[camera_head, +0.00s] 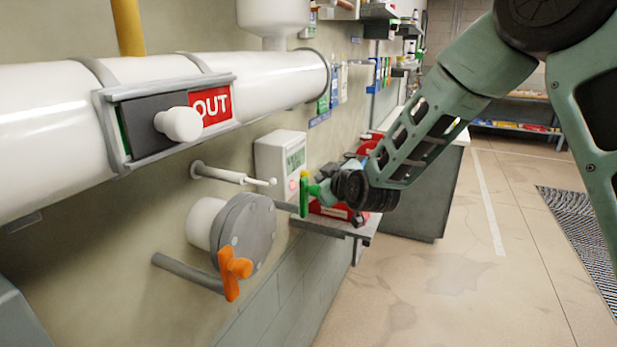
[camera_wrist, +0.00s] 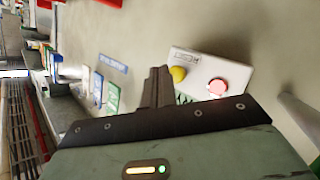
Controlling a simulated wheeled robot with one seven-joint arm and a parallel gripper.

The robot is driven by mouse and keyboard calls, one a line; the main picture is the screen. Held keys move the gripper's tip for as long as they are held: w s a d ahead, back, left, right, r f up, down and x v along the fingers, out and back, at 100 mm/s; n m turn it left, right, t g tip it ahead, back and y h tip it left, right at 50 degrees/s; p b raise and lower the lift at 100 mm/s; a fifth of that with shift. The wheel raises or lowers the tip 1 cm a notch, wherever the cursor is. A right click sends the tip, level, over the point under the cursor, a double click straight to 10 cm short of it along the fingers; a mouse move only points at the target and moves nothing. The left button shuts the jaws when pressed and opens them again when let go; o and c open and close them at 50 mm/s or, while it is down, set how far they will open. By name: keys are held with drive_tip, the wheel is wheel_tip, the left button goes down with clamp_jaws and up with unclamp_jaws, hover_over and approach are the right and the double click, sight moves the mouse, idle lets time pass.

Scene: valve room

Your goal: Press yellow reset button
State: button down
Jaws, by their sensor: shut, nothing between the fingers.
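The yellow button (camera_wrist: 178,74) sits on a white wall box (camera_wrist: 200,62), beside a lit red button (camera_wrist: 217,87) and a small printed label. In the head view the white box (camera_head: 273,158) is on the left wall, with its red button (camera_head: 293,185) glowing; I cannot make out the yellow button there. My gripper's dark fingers (camera_wrist: 158,82) are shut and empty, just left of the yellow button in the wrist view. Whether they touch it cannot be told. In the head view my arm's end is close to the box, its fingertips not clear.
A shelf (camera_head: 340,222) with red items juts out below the box.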

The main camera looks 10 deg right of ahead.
drive_tip(key=shift+w+a, duration=0.3)
drive_tip(key=shift+a, duration=0.05)
drive_tip(key=shift+w+a, duration=0.25)
drive_tip(key=shift+a, duration=0.15)
idle(1.0)
drive_tip(key=shift+b, duration=0.3)
drive_tip(key=shift+s+d+b, duration=0.35)
drive_tip(key=shift+s+d, duration=0.2)
drive_tip(key=shift+d, duration=0.15)
drive_tip(key=s+d, duration=0.1)
drive_tip(key=d, duration=0.1)
drive_tip(key=s+d+b, duration=0.1)
drive_tip(key=s+d, duration=0.1)
drive_tip(key=shift+b, duration=0.3)
